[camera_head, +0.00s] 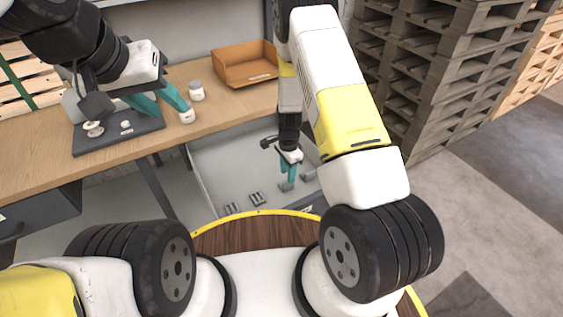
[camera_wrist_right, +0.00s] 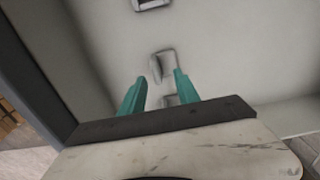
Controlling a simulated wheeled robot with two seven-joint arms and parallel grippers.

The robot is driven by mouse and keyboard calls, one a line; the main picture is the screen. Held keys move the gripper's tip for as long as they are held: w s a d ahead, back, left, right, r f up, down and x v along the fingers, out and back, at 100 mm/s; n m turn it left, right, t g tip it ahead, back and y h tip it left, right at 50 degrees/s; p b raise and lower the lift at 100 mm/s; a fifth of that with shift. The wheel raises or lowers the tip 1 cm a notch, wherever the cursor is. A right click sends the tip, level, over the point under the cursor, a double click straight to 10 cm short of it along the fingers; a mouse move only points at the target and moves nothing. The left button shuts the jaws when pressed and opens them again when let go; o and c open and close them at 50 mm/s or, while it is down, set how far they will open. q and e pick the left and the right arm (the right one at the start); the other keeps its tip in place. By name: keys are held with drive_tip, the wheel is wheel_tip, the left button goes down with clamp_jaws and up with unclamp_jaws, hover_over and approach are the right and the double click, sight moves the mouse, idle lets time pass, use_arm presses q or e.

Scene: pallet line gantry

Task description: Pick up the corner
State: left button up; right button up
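Several small grey parts lie in a light grey bin (camera_head: 215,165) below the workbench. My right gripper (camera_head: 289,178) points down into this bin, its teal fingers close to a grey part. In the right wrist view the right gripper (camera_wrist_right: 158,92) is open. An angled grey part (camera_wrist_right: 162,65) lies just beyond the gap between its fingertips, and another grey part (camera_wrist_right: 171,101) shows partly behind the gripper's dark edge. I cannot tell for certain which part is the corner. My left gripper (camera_head: 170,112) is open above the bench, over the edge of a dark mat.
The dark mat (camera_head: 95,145) holds small whitish pieces (camera_head: 94,129). A white jar (camera_head: 196,91) and an orange-brown open tray (camera_head: 243,66) stand on the wooden bench. Stacked grey pallets (camera_head: 425,75) rise at the right. The bin's walls surround my right gripper.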

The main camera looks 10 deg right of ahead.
sight(285, 183)
drive_tip(key=f, duration=0.5)
drive_tip(key=shift+s+f, duration=0.1)
drive_tip(key=shift+s, duration=0.25)
clamp_jaws()
